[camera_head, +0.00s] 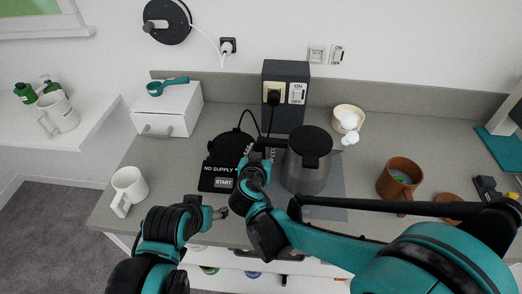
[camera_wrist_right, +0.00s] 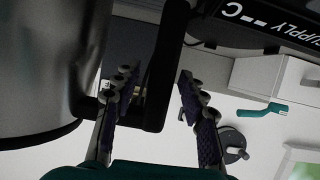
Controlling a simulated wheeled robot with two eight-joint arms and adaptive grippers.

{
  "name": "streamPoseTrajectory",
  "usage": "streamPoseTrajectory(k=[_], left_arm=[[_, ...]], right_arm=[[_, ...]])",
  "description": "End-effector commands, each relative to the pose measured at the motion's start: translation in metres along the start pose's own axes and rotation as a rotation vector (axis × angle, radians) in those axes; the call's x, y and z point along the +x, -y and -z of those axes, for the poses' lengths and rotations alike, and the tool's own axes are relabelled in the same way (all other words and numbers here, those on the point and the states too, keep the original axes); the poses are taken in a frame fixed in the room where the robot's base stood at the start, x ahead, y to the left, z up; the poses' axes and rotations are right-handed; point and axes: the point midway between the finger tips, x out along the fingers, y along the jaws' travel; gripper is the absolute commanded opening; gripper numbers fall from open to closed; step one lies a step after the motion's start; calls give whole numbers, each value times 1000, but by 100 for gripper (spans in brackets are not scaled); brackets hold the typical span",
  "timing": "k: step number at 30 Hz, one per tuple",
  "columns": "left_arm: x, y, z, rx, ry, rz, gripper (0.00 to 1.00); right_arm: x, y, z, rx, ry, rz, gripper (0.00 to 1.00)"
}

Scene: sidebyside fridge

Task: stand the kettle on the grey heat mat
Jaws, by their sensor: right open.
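The kettle (camera_head: 307,172), a steel cylinder with a black lid, stands upright over the grey heat mat (camera_head: 336,184). The mat shows to its right and in front; its underside contact is hidden. My right gripper (camera_head: 262,152) is at the kettle's left, on its handle side. In the right wrist view the kettle (camera_wrist_right: 45,65) fills the left, and its black handle (camera_wrist_right: 165,70) lies between the open fingers of the right gripper (camera_wrist_right: 158,95), with a gap to the right finger. My left gripper (camera_head: 220,212) is low over the counter's front edge, away from the kettle; its jaws are unclear.
The black kettle base (camera_head: 222,171), reading NO SUPPLY, is left of my right gripper. A socket box (camera_head: 286,94) stands behind. A white mug (camera_head: 128,190) is at left, a brown mug (camera_head: 399,178) at right. My right forearm crosses the front right.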

Motion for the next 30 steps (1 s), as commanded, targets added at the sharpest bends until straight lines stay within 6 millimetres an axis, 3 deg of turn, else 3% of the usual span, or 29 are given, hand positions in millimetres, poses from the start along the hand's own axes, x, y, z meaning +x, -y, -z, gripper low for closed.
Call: streamPoseTrajectory(k=[5, 18, 24, 30], left_arm=[[-6, 0, 4, 0, 0, 0, 66], [-28, 0, 20, 0, 0, 0, 66], [-31, 0, 22, 0, 0, 0, 66], [-30, 0, 22, 0, 0, 0, 66]], right_arm=[[-14, 1, 4, -1, 0, 3, 42], [-104, 1, 4, -1, 0, 4, 42], [-120, 0, 3, 0, 0, 1, 42], [-120, -4, 2, -2, 7, -6, 42]])
